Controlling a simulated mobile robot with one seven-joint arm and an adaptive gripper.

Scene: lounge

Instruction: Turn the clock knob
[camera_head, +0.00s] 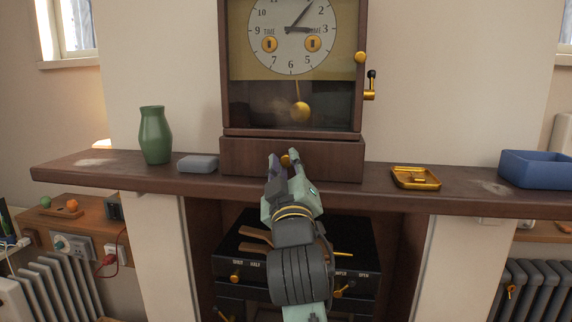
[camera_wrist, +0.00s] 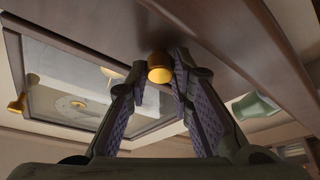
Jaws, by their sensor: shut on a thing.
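A dark wooden clock (camera_head: 291,158) stands on the mantel, with a white dial, a glass front and a brass pendulum (camera_head: 300,112). A small round brass knob (camera_head: 286,160) sits on the front of its base. It also shows in the wrist view (camera_wrist: 160,68). My gripper (camera_head: 284,166) reaches up to it from below, its fingers shut on this knob from both sides. In the wrist view the fingertips (camera_wrist: 157,74) flank the knob. Another brass knob (camera_head: 360,57) is on the door's right edge, above a black-tipped brass lever (camera_head: 370,86).
The mantel shelf (camera_head: 120,178) bears a green vase (camera_head: 155,136) and a grey box (camera_head: 198,163) to the left. A brass tray (camera_head: 416,178) and a blue box (camera_head: 535,169) stand to the right. A black unit with brass knobs (camera_head: 350,240) lies below the shelf.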

